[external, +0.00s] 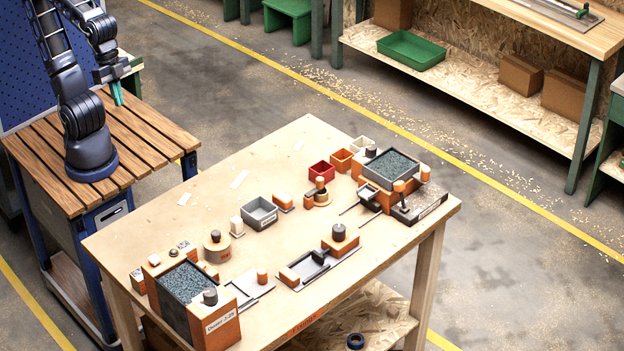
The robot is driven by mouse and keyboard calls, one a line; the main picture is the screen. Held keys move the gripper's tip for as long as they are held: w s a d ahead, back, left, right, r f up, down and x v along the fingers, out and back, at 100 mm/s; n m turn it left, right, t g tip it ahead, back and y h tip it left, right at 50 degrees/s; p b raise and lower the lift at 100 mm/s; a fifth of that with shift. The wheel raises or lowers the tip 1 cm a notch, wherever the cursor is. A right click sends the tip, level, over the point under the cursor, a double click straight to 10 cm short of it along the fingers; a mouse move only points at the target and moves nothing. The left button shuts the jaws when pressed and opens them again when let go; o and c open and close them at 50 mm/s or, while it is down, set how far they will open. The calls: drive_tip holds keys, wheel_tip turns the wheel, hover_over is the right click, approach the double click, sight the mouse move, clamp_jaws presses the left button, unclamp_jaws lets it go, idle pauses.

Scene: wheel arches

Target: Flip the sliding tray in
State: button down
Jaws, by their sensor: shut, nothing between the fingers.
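My gripper (117,94), with teal fingers, is shut and empty. It points down above the slatted wooden bench at the upper left, well apart from the plywood table. Several parts on the table could be the sliding tray; I cannot tell which. A dark shallow tray (310,268) lies flat between orange blocks at the front middle. A small dark tray on thin rails (369,198) sticks out beside the right granule bin (391,164). A flat grey plate with an orange knob (247,289) lies beside the left granule bin (185,282).
A grey open box (260,213), a red box (321,171) and an orange box (341,160) stand on the plywood table (150,222). A black lever (403,201) rises at the right. The table's far-left area is mostly clear, with pale strips.

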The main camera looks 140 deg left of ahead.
drive_tip(key=w+a+f+n+g+h, duration=0.1)
drive_tip(key=w+a+f+n, duration=0.15)
drive_tip(key=w, duration=0.75)
drive_tip(key=w+a+f+n+g+h, duration=0.1)
drive_tip(key=w+a+n+h, duration=0.2)
drive_tip(key=w, duration=0.7)
drive_tip(key=w+a+f+n+g, duration=0.15)
drive_tip(key=w+n, duration=0.25)
drive_tip(key=w, duration=0.6)
drive_tip(key=w+a+f+n+h, duration=0.1)
drive_tip(key=w+a+f+n, duration=0.2)
drive_tip(key=w+a+f, duration=0.2)
drive_tip(key=w+a+f+n+h, duration=0.2)
drive_tip(key=w+a+f, duration=0.4)
drive_tip(key=f, duration=0.6)
drive_tip(key=w+a+f+n+h, duration=0.1)
drive_tip(key=w+a+f+n, duration=0.3)
drive_tip(key=w+a+f, duration=0.2)
wheel_tip(320, 180, down, 2)
drive_tip(key=shift+w+f+t, duration=0.2)
drive_tip(key=shift+w+t, duration=0.25)
drive_tip(key=shift+w, duration=0.2)
